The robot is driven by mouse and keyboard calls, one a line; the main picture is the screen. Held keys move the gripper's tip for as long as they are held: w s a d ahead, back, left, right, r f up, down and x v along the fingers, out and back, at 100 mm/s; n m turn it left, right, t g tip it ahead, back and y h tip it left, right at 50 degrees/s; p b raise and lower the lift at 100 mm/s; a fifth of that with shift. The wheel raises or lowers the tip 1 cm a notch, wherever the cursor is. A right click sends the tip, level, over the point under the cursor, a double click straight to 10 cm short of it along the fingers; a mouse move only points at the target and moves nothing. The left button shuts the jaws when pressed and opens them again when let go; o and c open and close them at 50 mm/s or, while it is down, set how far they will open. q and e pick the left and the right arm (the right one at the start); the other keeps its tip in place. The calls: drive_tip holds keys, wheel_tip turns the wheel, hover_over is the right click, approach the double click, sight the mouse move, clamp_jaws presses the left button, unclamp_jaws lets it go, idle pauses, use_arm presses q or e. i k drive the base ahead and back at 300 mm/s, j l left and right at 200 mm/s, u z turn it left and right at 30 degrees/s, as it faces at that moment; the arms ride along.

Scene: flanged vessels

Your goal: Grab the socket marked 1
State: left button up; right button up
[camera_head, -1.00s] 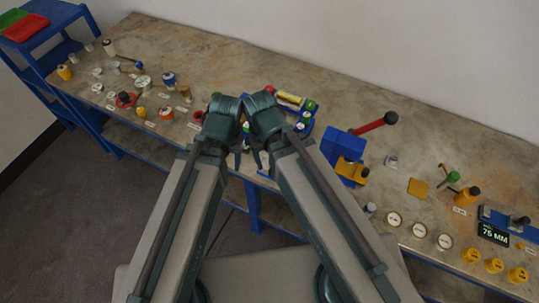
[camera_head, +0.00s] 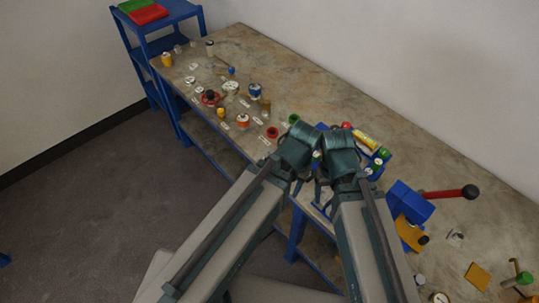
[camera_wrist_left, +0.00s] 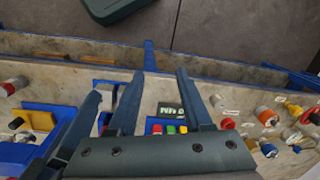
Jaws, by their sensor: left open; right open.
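No mark 1 can be read on any piece, so I cannot tell which one is the socket. Several small fittings with white labels stand on the bench left of my grippers in the head view, among them an orange-ringed one (camera_head: 242,121) and a red ring (camera_head: 272,132). My left gripper (camera_head: 292,188) and right gripper (camera_head: 320,190) hang side by side at the bench's front edge, both open. The left wrist view shows the left gripper's open fingers (camera_wrist_left: 160,74) with nothing visible held between them. The arms hide part of a blue rack (camera_head: 384,153) behind them.
The long bench (camera_head: 330,85) has free room along its back. A blue shelf (camera_head: 175,42) with red and green bins is at the far left. A small dark display (camera_wrist_left: 170,109) shows in the wrist view.

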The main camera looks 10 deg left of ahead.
sight(268, 152)
drive_tip(key=j+z, duration=0.35)
drive_tip(key=j, duration=0.2)
drive_tip(key=j+z, duration=0.35)
drive_tip(key=j, duration=0.25)
drive_tip(key=k+j+z, duration=0.1)
drive_tip(key=j+z, duration=0.25)
drive_tip(key=j, duration=0.2)
